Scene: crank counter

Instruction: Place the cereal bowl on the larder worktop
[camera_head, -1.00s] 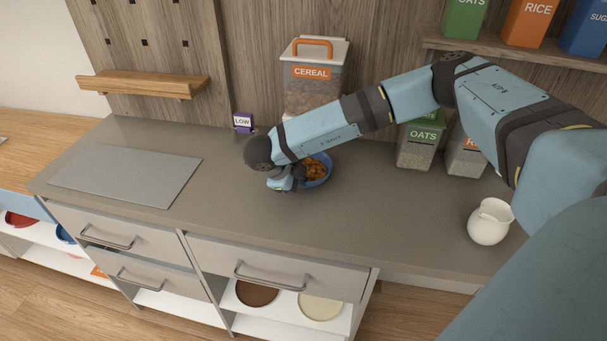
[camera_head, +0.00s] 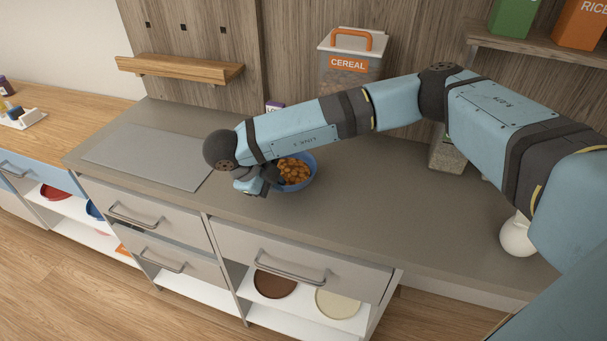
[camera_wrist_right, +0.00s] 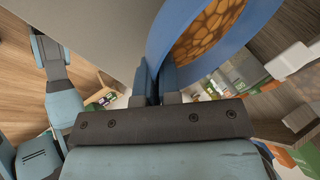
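The cereal bowl is a blue bowl (camera_head: 313,181) filled with orange-brown cereal (camera_head: 294,171). It appears to be held above the grey counter (camera_head: 370,215); the exact gap is hard to tell. My right gripper (camera_head: 266,184) is at its left side, and the arm partly covers its far edge. In the right wrist view, the fingers (camera_wrist_right: 156,86) are shut on the rim of the bowl (camera_wrist_right: 165,42). A wooden worktop (camera_head: 78,112) adjoins the grey counter on the left; no label shows which is the larder worktop. My left gripper is not in view.
A flat grey panel (camera_head: 150,156) lies on the counter left of my gripper. A cereal bin (camera_head: 350,80) stands behind my arm, and a white jug (camera_head: 517,237) stands at right. A white tray with small items (camera_head: 22,119) sits on the wooden worktop. A wall shelf (camera_head: 180,67) juts out above.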

